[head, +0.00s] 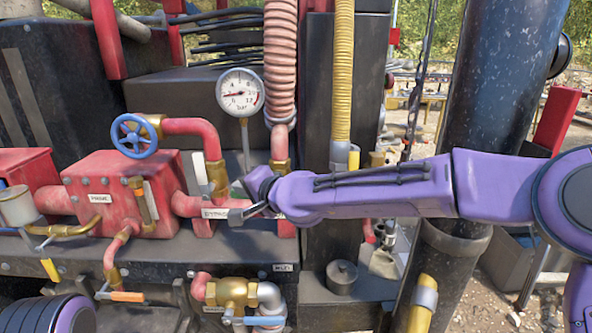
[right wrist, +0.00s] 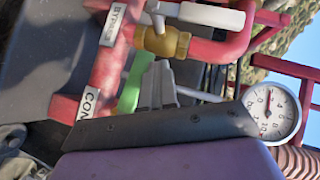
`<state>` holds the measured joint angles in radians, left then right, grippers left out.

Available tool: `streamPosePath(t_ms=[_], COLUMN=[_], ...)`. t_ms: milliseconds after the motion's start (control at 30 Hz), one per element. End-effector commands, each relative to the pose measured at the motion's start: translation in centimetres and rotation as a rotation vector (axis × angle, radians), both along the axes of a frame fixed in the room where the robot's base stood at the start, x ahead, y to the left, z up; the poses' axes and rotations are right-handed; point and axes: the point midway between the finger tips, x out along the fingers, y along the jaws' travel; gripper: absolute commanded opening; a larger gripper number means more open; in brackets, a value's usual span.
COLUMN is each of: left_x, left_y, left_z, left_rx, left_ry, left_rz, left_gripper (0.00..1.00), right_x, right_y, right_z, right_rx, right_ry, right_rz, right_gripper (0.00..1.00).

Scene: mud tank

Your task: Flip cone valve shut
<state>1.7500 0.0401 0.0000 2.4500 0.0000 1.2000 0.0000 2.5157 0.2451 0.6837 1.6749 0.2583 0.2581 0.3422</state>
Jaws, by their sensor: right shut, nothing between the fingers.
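The label reading CON, partly covered, sits on a red pipe (right wrist: 92,102) in the right wrist view. A green handle (right wrist: 132,88) lies beside that pipe, probably the cone valve's; its valve body is hidden. My right gripper (right wrist: 158,82) is shut and empty, right beside the green handle; I cannot tell whether they touch. In the head view my right gripper (head: 243,205) is at the red pipework, just right of the BYPASS label (head: 216,213), and hides the cone valve. My left gripper is not in view.
A brass valve with a white handle (right wrist: 212,15) is close by in the wrist view. A pressure gauge (head: 240,92), pink hose (head: 281,60) and blue handwheel (head: 133,135) surround the work area. Orange (head: 127,296) and blue (head: 262,321) handles sit lower down.

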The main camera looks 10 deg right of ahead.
Motion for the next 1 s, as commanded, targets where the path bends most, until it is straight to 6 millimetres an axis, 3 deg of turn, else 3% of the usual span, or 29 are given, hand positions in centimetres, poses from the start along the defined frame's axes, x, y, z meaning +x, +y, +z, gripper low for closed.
streamPosePath(t_ms=[267,400,500,800,1000], left_x=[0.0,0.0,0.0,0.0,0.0], left_y=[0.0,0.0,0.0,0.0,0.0], left_z=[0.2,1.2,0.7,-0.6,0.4], left_rx=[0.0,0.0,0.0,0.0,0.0], left_ry=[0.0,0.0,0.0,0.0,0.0], left_rz=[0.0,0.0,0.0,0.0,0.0], left_gripper=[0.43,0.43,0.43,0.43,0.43], right_x=[0.0,0.0,-0.1,-5.4,-7.0], right_y=[-0.1,-0.2,-0.5,0.1,0.2], right_z=[0.3,2.6,4.6,9.2,11.0], right_rx=[0.001,-0.001,-0.003,-0.005,-0.002], right_ry=[0.0,-0.003,-0.008,-0.006,-0.001], right_rz=[-0.001,-0.002,-0.004,-0.003,-0.003], right_gripper=[0.0,0.0,0.0,0.0,0.0])
